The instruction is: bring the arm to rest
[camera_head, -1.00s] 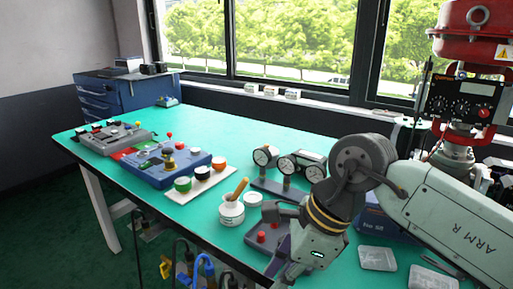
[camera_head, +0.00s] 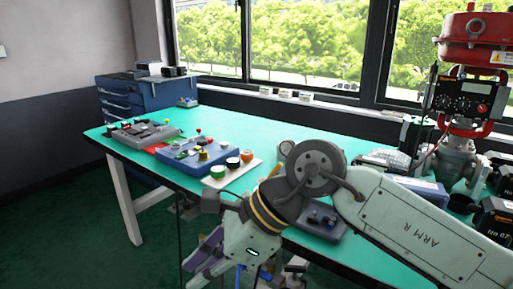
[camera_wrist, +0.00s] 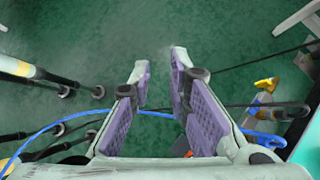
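My arm (camera_head: 410,225) reaches in from the right, bent at its grey elbow joint. My gripper (camera_head: 200,264) hangs low in front of the table's front edge, pointing down and left. In the wrist view my gripper (camera_wrist: 160,62) shows two purple-padded fingers with a clear gap between them. It is open, with nothing between the fingers and green floor beyond the tips.
The green-topped table (camera_head: 260,133) carries a blue control box (camera_head: 190,157), a grey box (camera_head: 140,132) and a red valve actuator (camera_head: 470,45). In the wrist view, a blue cable (camera_wrist: 60,125), dark rods and a yellow connector (camera_wrist: 266,84) lie around the fingers.

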